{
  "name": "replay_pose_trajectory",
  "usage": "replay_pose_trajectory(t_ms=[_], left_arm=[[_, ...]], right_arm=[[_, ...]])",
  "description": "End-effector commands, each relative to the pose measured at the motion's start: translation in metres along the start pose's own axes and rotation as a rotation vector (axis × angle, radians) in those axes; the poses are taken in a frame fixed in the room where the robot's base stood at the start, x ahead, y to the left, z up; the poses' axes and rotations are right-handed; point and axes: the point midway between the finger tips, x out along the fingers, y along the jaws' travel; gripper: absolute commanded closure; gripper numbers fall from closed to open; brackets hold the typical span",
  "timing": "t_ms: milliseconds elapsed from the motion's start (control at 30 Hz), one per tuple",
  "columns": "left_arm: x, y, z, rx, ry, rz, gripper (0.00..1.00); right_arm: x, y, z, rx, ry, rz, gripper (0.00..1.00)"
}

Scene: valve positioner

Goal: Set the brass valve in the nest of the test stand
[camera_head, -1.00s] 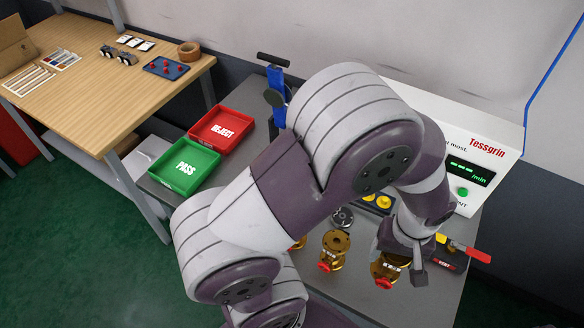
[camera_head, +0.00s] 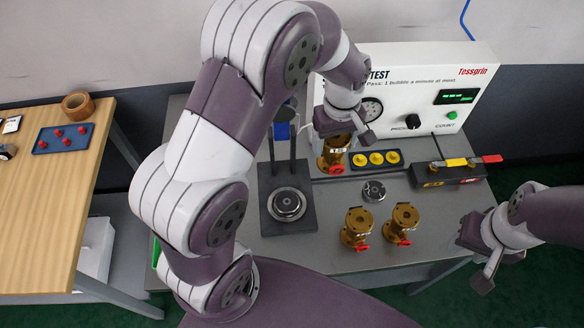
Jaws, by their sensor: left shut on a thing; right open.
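My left gripper (camera_head: 342,130) is shut on a brass valve (camera_head: 334,160) with a red part low on its front. It holds the valve upright behind and to the right of the test stand (camera_head: 268,222); I cannot tell how high it is. The stand has a dark base, two dark posts and a blue part at the top, partly hidden behind my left arm. Its round silver nest (camera_head: 287,204) is empty. Two more brass valves, a left one (camera_head: 357,228) and a right one (camera_head: 402,223), stand on the bench. My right gripper (camera_head: 481,263) is open and empty beyond the bench's right edge.
A dark tray with yellow caps (camera_head: 376,159) lies near the held valve. A silver disc (camera_head: 373,191) sits in front of it. A dark fixture with a red handle (camera_head: 452,173) stands at right. The white tester box (camera_head: 418,80) backs the bench. Bench front is clear.

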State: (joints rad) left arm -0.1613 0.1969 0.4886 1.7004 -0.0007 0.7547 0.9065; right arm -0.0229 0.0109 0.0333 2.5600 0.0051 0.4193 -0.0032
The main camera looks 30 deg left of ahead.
Motion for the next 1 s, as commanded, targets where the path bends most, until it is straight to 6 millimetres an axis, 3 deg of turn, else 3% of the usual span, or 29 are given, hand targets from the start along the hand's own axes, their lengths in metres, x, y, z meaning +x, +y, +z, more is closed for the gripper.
replay_pose_trajectory(t_ms=[167,400,533,700,1000], left_arm=[[0.011,-0.025,0.002,-0.003,-0.002,-0.002,1.00],[0.045,-0.082,0.007,-0.005,-0.002,-0.003,1.00],[0.060,-0.104,0.009,-0.003,-0.001,-0.001,1.00],[0.071,-0.116,0.010,0.000,0.000,-0.001,1.00],[0.108,-0.116,0.010,0.000,0.000,-0.001,1.00]], right_arm=[[-0.007,0.000,-0.001,0.000,0.000,0.000,0.57],[-0.020,0.000,-0.002,0.000,0.000,0.000,0.57],[-0.023,0.000,-0.003,0.000,0.000,0.000,0.57],[-0.025,0.000,-0.003,0.000,0.000,0.000,0.57],[-0.029,0.000,-0.004,0.000,0.000,0.000,0.57]])
